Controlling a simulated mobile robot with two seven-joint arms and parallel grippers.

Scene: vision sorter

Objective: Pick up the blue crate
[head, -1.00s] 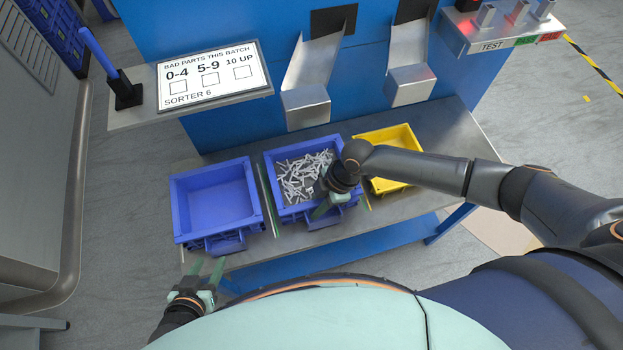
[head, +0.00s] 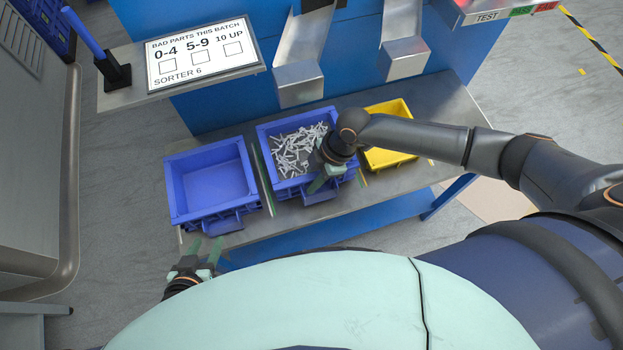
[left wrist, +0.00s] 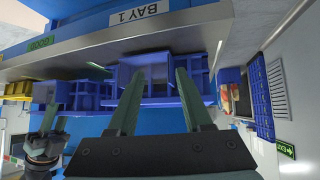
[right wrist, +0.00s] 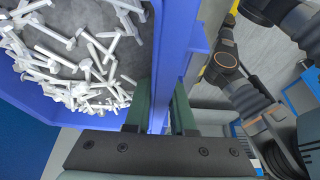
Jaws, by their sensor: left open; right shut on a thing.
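One blue crate (head: 262,133), holding many pale metal bolts, stands in the middle of the steel bench; the bolts (right wrist: 85,60) fill the right wrist view's upper left. My right gripper (right wrist: 162,100) is shut on this crate's wall, one finger on each side of it. In the head view my right gripper (head: 322,180) is at the crate's front right side, and my arm hides part of it. A second blue crate (head: 180,205), empty, stands to its left. My left gripper (head: 207,244) is open and empty, in front of the empty crate's near side, apart from it.
A yellow bin (head: 378,110) stands right of the bolt crate, partly behind my right arm. Metal chutes (head: 302,85) come down behind the crates. A sign (head: 205,55) stands at back left. The steel bench (head: 450,115) has free room at its right end.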

